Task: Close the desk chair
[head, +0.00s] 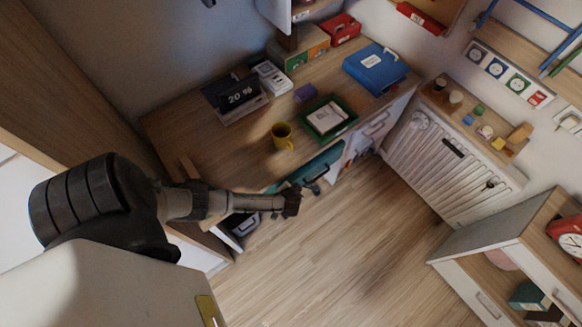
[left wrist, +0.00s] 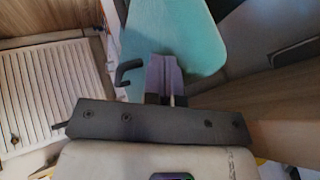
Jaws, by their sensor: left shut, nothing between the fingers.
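The desk chair shows as a teal panel (head: 318,167) at the front edge of the wooden desk (head: 225,152) in the head view, partly hidden by the desk and my left arm. In the left wrist view a broad teal surface (left wrist: 170,38) fills the upper middle, with a dark hooked part (left wrist: 126,72) at its left side. My left gripper (head: 293,201) is shut and empty, close to the chair at the desk's front; I cannot tell whether it touches. Its fingers (left wrist: 164,78) overlap the lower edge of the teal surface in the wrist view. My right gripper is in neither view.
On the desk are a yellow mug (head: 281,135), a green tray (head: 328,118), a blue case (head: 376,69) and a small display (head: 238,95). A white radiator (head: 455,165) stands right of the desk, with a white cabinet (head: 485,285) below. The wooden floor (head: 345,245) between is clear.

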